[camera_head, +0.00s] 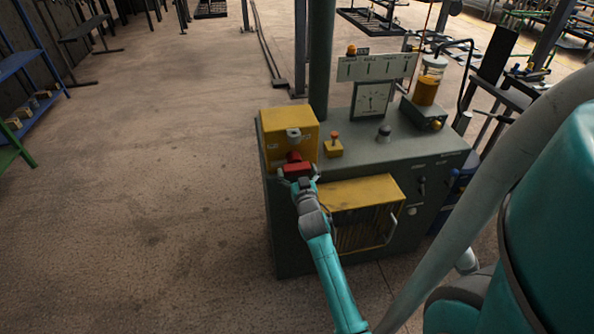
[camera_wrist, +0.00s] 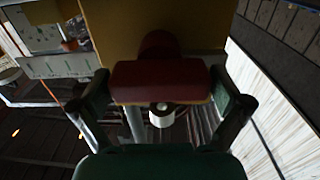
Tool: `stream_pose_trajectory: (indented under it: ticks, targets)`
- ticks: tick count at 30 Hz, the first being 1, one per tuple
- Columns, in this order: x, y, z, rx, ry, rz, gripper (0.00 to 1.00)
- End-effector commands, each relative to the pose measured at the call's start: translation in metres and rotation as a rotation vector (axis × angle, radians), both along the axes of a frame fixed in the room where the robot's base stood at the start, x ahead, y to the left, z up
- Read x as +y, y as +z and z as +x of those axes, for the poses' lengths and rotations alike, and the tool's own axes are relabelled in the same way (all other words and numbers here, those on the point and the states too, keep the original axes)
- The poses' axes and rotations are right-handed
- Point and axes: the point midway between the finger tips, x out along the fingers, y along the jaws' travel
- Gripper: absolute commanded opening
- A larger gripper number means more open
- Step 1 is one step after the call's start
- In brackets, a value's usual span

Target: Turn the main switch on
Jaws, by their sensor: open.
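The main switch appears to be the red handle (camera_head: 298,170) on the front of a yellow box (camera_head: 271,136) at the left end of the dark green cabinet (camera_head: 292,248). In the wrist view the red handle (camera_wrist: 160,82) lies crosswise, with a rounded red hub above it on the yellow box (camera_wrist: 205,22). My gripper (camera_head: 299,180) is at the handle. In the wrist view my gripper (camera_wrist: 163,92) is open, with one finger beside each end of the handle. I cannot tell whether the fingers touch it. The gripper hides part of the handle's underside.
A small yellow box with an orange knob (camera_head: 334,147), a dial gauge (camera_head: 371,100) and an amber glass jar (camera_head: 427,86) stand on the cabinet top. A yellow-topped cage with a handle (camera_head: 366,192) juts from its front.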

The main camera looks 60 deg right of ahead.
Motion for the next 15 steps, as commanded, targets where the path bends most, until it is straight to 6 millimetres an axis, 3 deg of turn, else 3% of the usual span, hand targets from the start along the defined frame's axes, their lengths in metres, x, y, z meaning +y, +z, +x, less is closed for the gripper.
stream_pose_trajectory:
  ticks: [7,15]
  targets:
    - [-0.0003,0.0000,0.0001,0.000,0.000,0.000,1.00]
    - [-0.0002,0.0000,0.0001,0.000,0.000,0.000,0.33]
